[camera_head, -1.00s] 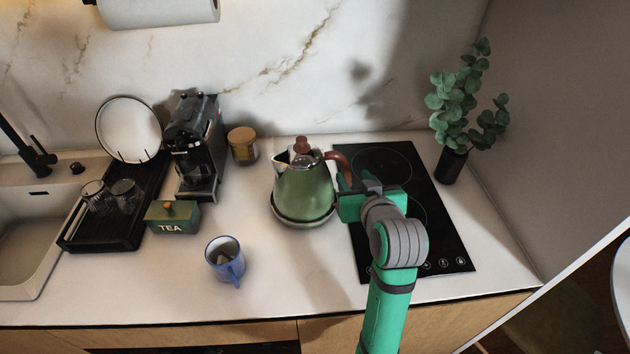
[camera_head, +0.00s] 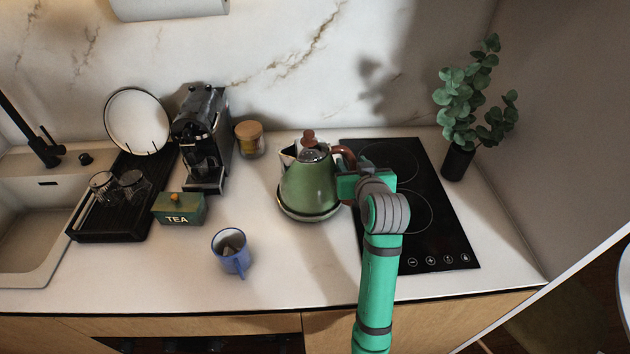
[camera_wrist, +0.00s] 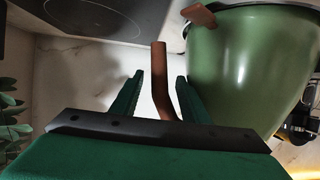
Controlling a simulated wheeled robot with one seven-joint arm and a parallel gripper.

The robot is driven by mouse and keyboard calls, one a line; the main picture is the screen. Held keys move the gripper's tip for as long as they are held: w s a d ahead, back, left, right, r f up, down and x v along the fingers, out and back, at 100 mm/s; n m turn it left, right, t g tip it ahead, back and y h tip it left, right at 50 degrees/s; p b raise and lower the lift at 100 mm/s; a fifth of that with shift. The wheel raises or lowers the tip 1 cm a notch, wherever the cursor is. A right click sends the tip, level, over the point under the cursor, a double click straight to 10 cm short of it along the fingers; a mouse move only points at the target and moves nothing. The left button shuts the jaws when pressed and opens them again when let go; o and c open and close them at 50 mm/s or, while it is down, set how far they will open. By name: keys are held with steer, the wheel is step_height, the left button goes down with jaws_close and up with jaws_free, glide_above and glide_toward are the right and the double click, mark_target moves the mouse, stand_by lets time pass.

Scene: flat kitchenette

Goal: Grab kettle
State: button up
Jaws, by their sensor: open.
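The green kettle (camera_head: 309,187) stands upright on its round base on the counter, left of the black cooktop. It has a steel spout on the left and a brown handle (camera_head: 346,154) on the right. My gripper (camera_head: 347,180) is at the kettle's right side, by the handle, and hides the handle's lower part in the head view. In the wrist view the brown handle (camera_wrist: 161,82) stands between the two open fingers of my gripper (camera_wrist: 160,90), with gaps on both sides. The kettle's green body (camera_wrist: 253,68) is just right of the right finger.
A black cooktop (camera_head: 430,225) lies under and right of my arm. A potted plant (camera_head: 458,160) stands at the back right. A blue mug (camera_head: 229,254), green tea box (camera_head: 178,211), coffee machine (camera_head: 203,135) and jar (camera_head: 249,140) are to the left. The counter's front middle is clear.

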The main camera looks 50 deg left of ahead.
steer(key=shift+c, duration=0.5)
jaws_close()
steer(key=shift+r, duration=0.2)
stand_by(0.6)
